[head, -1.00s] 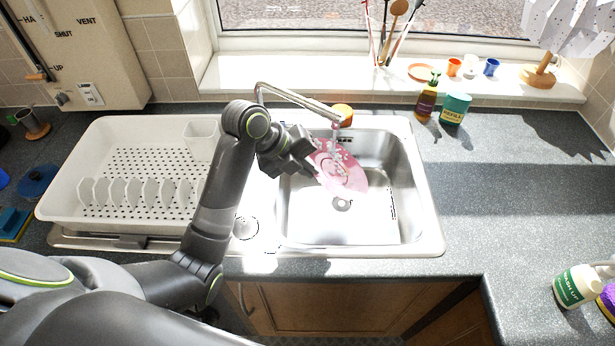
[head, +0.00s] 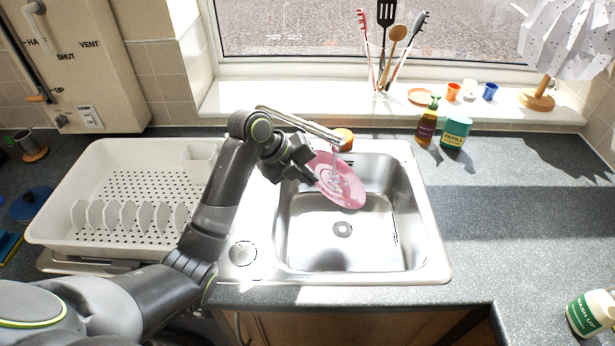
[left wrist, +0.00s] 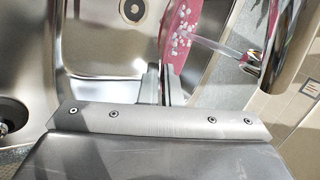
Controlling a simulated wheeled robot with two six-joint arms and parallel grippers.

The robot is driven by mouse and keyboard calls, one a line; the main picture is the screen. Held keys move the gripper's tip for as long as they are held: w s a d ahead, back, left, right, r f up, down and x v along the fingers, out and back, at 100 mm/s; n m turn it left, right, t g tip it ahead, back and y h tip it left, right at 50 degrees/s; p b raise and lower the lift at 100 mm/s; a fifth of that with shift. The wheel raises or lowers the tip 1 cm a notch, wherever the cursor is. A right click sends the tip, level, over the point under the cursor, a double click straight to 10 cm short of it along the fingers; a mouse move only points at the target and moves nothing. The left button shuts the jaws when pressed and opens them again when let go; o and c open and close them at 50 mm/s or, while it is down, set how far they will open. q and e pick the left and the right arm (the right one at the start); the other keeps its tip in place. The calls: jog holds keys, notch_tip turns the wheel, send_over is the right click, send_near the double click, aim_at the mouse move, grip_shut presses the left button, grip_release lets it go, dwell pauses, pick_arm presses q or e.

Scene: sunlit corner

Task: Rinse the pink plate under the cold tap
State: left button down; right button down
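The pink plate (head: 341,186) is tilted above the sink basin (head: 345,236), below the tap (head: 318,126). My left gripper (head: 311,174) is shut on the plate's left edge. In the left wrist view the two fingers (left wrist: 160,86) close on the plate (left wrist: 178,42). A stream of water runs from the tap (left wrist: 262,72) onto the plate face, where pale specks or droplets show. My right gripper is in neither view.
A white dish rack (head: 112,160) stands left of the sink. A brown bottle (head: 426,127) and a teal refill tub (head: 455,133) stand behind the sink's right side. A wash-up bottle (head: 590,313) is at the far right. The right counter (head: 500,210) is mostly clear.

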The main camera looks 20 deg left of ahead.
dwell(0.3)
pick_arm(q)
jog(key=s+d+p, duration=0.2)
jog(key=s, duration=0.6)
jog(key=shift+s+d, duration=0.35)
dwell(0.7)
jog(key=s+d+r+p, duration=0.1)
jog(key=s+r+p, duration=0.2)
jog(key=r+p, duration=0.1)
jog(key=shift+s+r, duration=0.4)
jog(key=shift+r, duration=0.15)
